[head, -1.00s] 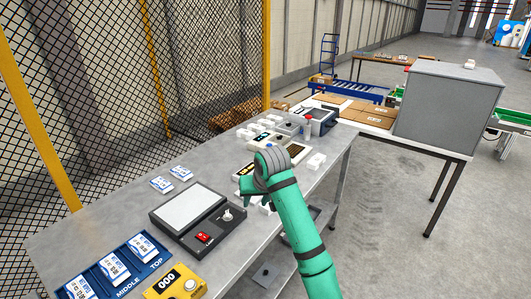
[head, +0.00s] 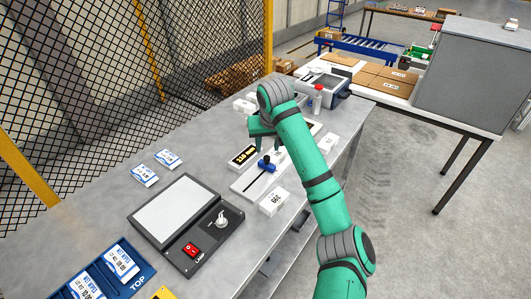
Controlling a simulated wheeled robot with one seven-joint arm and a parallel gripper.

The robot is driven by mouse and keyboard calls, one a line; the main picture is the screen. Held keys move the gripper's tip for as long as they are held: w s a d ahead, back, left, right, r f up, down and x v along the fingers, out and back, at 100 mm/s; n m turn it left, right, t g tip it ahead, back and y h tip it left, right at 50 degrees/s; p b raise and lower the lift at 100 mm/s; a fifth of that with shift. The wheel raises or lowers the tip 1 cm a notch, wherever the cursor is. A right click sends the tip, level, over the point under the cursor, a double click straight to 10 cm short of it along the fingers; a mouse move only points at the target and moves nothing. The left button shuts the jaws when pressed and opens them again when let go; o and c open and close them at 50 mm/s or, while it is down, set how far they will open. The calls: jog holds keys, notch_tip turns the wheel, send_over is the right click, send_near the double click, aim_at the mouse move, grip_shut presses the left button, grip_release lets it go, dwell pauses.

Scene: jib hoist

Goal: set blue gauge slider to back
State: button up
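The blue gauge slider (head: 265,168), with a dark knob on top, sits on a pale plate (head: 246,186) with a dark slot. The slot runs from the slider toward the lower left of the plate, so the slider is near the slot's far end. A black display with yellow digits (head: 243,157) lies just left of the plate. My gripper (head: 268,147) points down just above and behind the slider in the picture. Whether a finger touches the knob cannot be told.
A white labelled box (head: 272,202) stands right of the plate, and another (head: 327,143) lies beyond my arm. A panel with a red switch (head: 191,249) is nearer on the grey bench (head: 110,214). A red-capped bottle (head: 318,100) stands behind. Mesh fencing borders the left.

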aim_at(267, 157)
jog(key=x, duration=0.5)
jog(key=shift+s+d+f, duration=0.2)
jog(key=shift+f, duration=0.05)
jog(key=shift+w+a+f, duration=0.15)
jog(key=shift+w+f, duration=0.2)
jog(key=shift+f, duration=0.3)
jog(key=shift+c, duration=0.3)
grip_shut()
